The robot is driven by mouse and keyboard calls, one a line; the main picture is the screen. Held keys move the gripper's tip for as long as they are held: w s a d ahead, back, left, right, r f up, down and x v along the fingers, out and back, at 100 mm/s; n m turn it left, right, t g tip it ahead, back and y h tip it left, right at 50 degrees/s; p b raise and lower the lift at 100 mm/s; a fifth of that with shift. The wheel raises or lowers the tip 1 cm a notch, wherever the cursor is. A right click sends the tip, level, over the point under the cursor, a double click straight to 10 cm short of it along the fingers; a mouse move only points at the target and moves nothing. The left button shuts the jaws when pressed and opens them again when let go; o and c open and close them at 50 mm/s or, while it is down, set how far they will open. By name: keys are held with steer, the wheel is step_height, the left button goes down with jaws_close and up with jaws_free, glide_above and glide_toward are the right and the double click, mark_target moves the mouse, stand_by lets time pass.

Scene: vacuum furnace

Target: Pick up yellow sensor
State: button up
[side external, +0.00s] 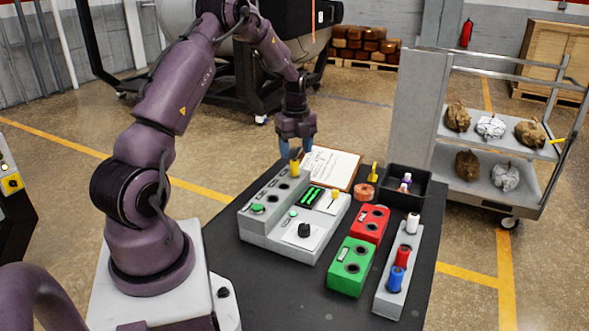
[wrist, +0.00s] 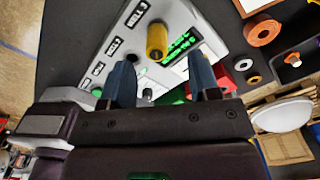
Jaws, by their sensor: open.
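The yellow sensor (side external: 294,166) stands upright at the back end of the grey console (side external: 262,228), seated in its sloped top row. In the wrist view the yellow sensor (wrist: 157,40) shows between and just beyond my two blue fingertips. My gripper (side external: 296,148) points down over it with its fingers apart; it also shows in the wrist view (wrist: 160,68). I cannot tell whether either finger touches the sensor. A smaller yellow piece (side external: 334,195) stands on the console's right part.
A clipboard (side external: 331,166) lies behind the console. An orange ring (side external: 364,191) with a yellow upright piece and a black bin (side external: 412,198) are to the right. Red (side external: 369,222) and green (side external: 351,264) blocks and a grey rack (side external: 391,292) stand at the right front.

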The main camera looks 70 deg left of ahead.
mark_target(294, 160)
steer(key=shift+s+f, duration=0.2)
steer(key=shift+f, duration=2.8)
jaws_close()
